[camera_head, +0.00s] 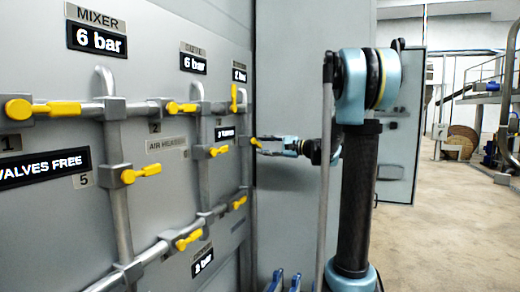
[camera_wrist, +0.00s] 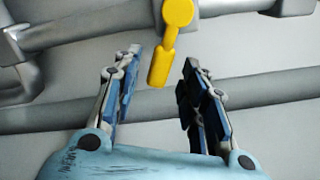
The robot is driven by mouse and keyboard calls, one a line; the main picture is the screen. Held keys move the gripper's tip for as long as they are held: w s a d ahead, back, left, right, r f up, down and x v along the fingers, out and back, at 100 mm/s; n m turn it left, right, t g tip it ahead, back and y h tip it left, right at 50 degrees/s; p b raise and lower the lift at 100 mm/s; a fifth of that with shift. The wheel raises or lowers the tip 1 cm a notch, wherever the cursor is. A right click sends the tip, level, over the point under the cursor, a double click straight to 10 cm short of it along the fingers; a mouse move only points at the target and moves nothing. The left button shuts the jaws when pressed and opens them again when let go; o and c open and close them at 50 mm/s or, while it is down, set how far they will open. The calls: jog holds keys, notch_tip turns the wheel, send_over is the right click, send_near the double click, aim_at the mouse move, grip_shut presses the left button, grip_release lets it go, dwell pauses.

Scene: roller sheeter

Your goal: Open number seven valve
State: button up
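My gripper (camera_head: 266,147) is at the far right edge of the valve panel, up against a yellow valve handle (camera_head: 255,142). In the wrist view my gripper (camera_wrist: 160,72) is open. The yellow handle (camera_wrist: 164,55) hangs down and slightly left from its round pivot, with its lower end between the fingertips. There are visible gaps on both sides of the handle, so the fingers are not closed on it. No number plate is readable beside this valve; the arm and gripper partly cover it in the head view.
The grey panel carries pipes and several other yellow valves, including one by plate 5 (camera_head: 140,173) and an upright one (camera_head: 234,97). A black sign (camera_head: 96,37) reads MIXER 6 bar. A grey cabinet stands behind my arm. Open floor (camera_head: 455,230) lies to the right.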

jog(key=v, duration=0.9)
jog(key=shift+d, duration=0.1)
